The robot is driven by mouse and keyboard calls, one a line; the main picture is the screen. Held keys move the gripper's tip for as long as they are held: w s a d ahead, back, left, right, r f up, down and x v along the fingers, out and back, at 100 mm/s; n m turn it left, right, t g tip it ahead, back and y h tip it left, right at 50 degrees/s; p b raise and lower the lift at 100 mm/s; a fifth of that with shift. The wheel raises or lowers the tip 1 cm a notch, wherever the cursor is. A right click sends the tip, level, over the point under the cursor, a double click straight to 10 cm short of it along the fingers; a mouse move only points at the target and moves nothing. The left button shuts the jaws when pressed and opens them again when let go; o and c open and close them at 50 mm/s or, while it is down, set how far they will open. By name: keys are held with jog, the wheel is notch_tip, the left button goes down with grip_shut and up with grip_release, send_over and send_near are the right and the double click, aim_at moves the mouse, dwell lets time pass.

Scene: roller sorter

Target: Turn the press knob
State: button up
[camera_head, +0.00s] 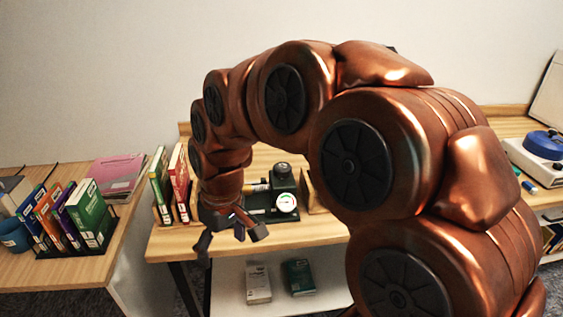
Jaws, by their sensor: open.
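A small dark device with a white-faced gauge (287,203) stands on the wooden table, and it looks like the press. A round black knob (283,170) sits on its top. My gripper (232,246) hangs at the table's front edge, pointing down, left of and nearer than the device. Its dark fingers are spread apart with nothing between them. It is apart from the knob. My arm hides part of the table to the right, and the gripper covers the device's left surroundings.
Green and red books (180,182) stand upright just left of my gripper. Several books in a rack (88,215) and a blue mug (13,236) are on the left table. A white device with a blue top (545,145) is at far right. Boxes (258,284) lie on the lower shelf.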

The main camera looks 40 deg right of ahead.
jog(key=w+d+r+t, duration=0.1)
jog(key=w+d+r, duration=0.1)
jog(key=w+d, duration=0.4)
jog(key=m+t+h+p, duration=0.1)
jog(key=m+t+p, duration=0.1)
jog(key=t+p, duration=0.1)
send_near(284, 166)
jog(key=f, duration=0.2)
jog(key=shift+w+p+x, duration=0.2)
jog(key=shift+p+x, duration=0.4)
jog(key=shift+x, duration=1.35)
jog(key=shift+w+p+x, duration=0.15)
jog(key=shift+p+x, duration=0.4)
jog(key=shift+x, duration=1.4)
jog(key=shift+a+r, duration=0.15)
jog(key=shift+c, duration=0.4)
jog(key=c, duration=1.1)
jog(key=shift+b, duration=0.7)
